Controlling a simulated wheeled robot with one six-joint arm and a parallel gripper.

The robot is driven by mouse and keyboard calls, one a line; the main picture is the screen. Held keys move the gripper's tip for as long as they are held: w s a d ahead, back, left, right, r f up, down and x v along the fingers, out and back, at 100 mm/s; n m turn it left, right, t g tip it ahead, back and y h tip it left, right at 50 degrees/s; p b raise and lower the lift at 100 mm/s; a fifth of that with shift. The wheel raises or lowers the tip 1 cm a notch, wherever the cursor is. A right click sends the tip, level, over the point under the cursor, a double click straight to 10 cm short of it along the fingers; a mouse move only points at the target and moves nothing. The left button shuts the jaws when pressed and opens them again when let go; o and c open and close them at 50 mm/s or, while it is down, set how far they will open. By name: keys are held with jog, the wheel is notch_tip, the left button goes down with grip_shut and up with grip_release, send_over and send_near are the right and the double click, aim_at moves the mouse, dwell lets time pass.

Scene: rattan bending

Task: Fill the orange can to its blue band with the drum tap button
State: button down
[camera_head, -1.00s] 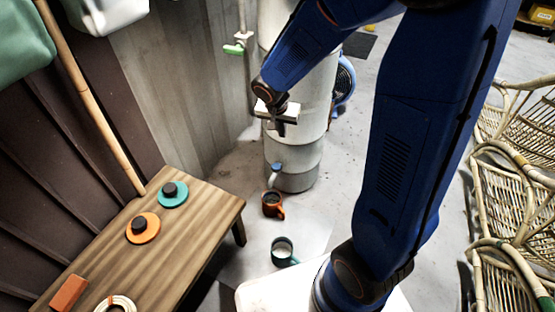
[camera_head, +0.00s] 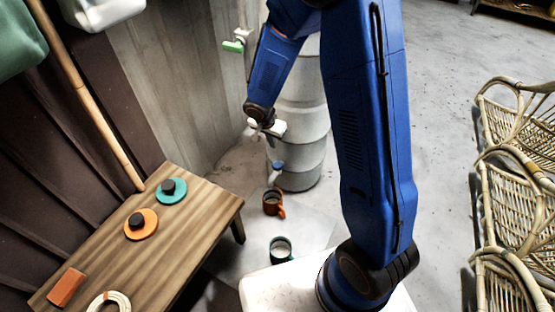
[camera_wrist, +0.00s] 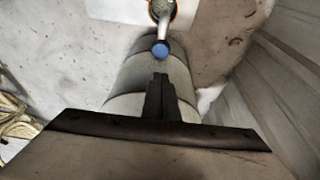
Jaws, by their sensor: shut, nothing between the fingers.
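The orange can (camera_head: 273,204) stands on the floor below the tap of the pale ribbed drum (camera_head: 302,125). In the wrist view, the orange can (camera_wrist: 164,4) shows at the top edge, partly behind the tap spout. Its blue band and fill level cannot be made out. The blue tap button (camera_head: 277,166) is low on the drum's front; in the wrist view the button (camera_wrist: 160,49) lies just beyond my fingertips. My gripper (camera_head: 270,142) is shut and empty, in front of the drum and above the button, apart from it in the head view.
A teal can (camera_head: 281,249) stands on the floor in front of the orange one. A wooden bench (camera_head: 190,225) at left holds two round lids, an orange block (camera_head: 66,288) and a coil (camera_head: 110,302). A green-handled tap (camera_head: 233,46) is on the wall. Rattan chairs (camera_head: 515,180) stand at right.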

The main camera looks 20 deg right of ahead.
jog(key=shift+w, duration=0.1)
jog(key=shift+f, duration=0.15)
send_over(277, 163)
jog(key=s, duration=0.1)
jog(key=f, duration=1.1)
jog(key=shift+a+f, duration=0.3)
jog(key=shift+f, duration=0.85)
jog(key=shift+f, duration=0.1)
